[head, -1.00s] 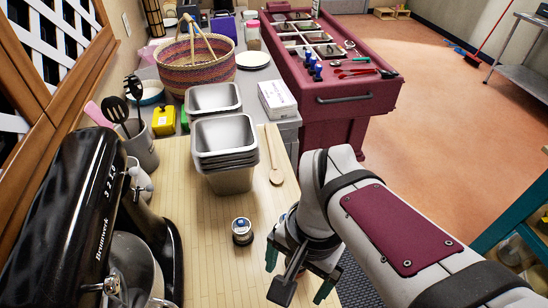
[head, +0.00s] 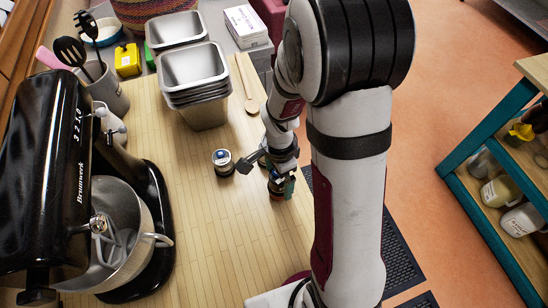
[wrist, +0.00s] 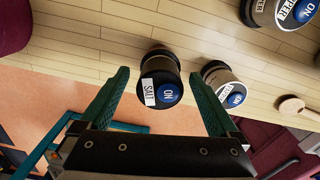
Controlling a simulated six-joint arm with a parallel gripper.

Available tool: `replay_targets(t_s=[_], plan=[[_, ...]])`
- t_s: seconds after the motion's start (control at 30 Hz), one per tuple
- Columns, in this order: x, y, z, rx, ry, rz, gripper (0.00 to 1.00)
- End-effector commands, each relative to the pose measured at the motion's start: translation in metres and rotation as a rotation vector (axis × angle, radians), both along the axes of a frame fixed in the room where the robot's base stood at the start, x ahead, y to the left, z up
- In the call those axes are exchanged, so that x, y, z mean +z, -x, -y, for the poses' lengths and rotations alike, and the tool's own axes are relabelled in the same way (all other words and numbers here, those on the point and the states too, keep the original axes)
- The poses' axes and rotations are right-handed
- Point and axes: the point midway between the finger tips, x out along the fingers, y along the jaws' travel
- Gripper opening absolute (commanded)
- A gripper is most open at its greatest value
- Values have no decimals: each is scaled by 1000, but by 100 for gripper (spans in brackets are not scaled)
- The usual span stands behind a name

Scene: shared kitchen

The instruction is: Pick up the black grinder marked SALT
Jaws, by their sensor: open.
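In the wrist view the black grinder marked SALT (wrist: 158,62) shows a white label and a round blue button on its end. It lies in the gap between the two green fingers of my gripper (wrist: 158,76), with bare counter visible on both sides. My gripper is open and holds nothing. In the head view my gripper (head: 267,176) is low over the right edge of the wooden counter. A dark grinder beneath it is mostly hidden there, and its label cannot be read.
A grinder marked PEPPER (wrist: 268,12) is at the wrist view's top right. Another grinder (wrist: 219,76) is close to the right finger. Steel pans (head: 196,85), a wooden spoon (head: 246,88) and a stand mixer (head: 60,170) are on the counter (head: 215,240). One grinder (head: 222,161) stands left of my gripper.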

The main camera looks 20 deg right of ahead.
Motion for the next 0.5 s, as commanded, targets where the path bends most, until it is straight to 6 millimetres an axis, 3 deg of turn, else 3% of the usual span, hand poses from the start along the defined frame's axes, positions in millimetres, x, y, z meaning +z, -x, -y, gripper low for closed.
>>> replay_targets(t_s=[0.23, 0.5], plan=[[-5, 0, 0, 0, 0, 1, 96], [-5, 0, 0, 1, 0, 1, 50]])
